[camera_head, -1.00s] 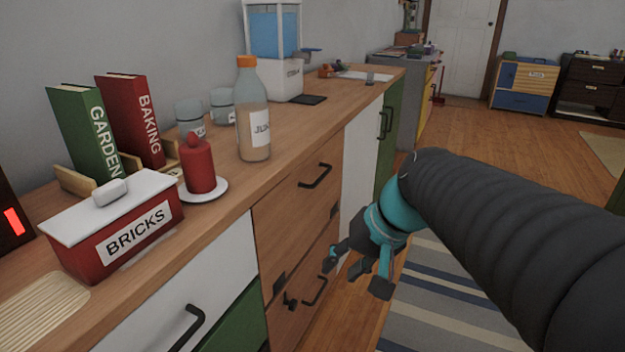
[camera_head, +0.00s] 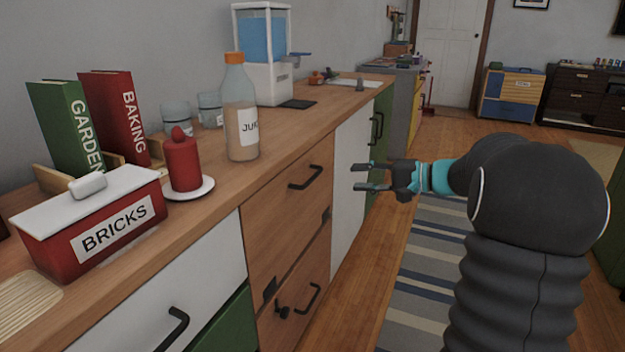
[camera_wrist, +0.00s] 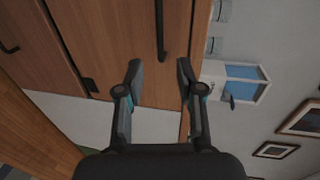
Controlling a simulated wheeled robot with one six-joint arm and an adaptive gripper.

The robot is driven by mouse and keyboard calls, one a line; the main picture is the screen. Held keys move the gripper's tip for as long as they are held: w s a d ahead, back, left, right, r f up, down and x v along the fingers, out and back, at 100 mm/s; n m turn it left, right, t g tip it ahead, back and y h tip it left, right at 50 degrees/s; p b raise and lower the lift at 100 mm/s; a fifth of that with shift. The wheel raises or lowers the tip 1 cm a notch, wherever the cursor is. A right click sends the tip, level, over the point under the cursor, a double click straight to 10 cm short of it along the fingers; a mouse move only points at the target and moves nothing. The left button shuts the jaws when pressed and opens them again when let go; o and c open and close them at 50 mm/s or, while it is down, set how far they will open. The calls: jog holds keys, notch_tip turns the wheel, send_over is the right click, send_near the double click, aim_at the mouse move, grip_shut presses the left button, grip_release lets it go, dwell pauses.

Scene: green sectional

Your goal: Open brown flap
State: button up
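Two brown fronts show on the counter unit. The upper brown front (camera_head: 285,215) appears closed and has a black bar handle (camera_head: 306,177). The lower brown front (camera_head: 300,275) also has a black handle (camera_head: 309,299), with a small dark fitting beside it. Which one is the flap I cannot tell for sure. My gripper (camera_head: 355,177) is open and empty, held sideways to the right of the upper handle, in front of the white panel, and apart from it. In the wrist view the upper handle (camera_wrist: 161,30) lies ahead, between the lines of my open fingers (camera_wrist: 159,66).
On the wooden countertop (camera_head: 215,185) stand a red bricks box (camera_head: 95,240), a red candle (camera_head: 183,162), a juice bottle (camera_head: 241,125) and a water dispenser (camera_head: 265,75). A white panel (camera_head: 347,200) adjoins the brown fronts. Floor with a striped rug (camera_head: 425,270) is clear.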

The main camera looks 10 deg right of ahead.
aim_at(315, 177)
jog(key=x, duration=1.3)
jog(key=shift+a, duration=0.1)
grip_shut()
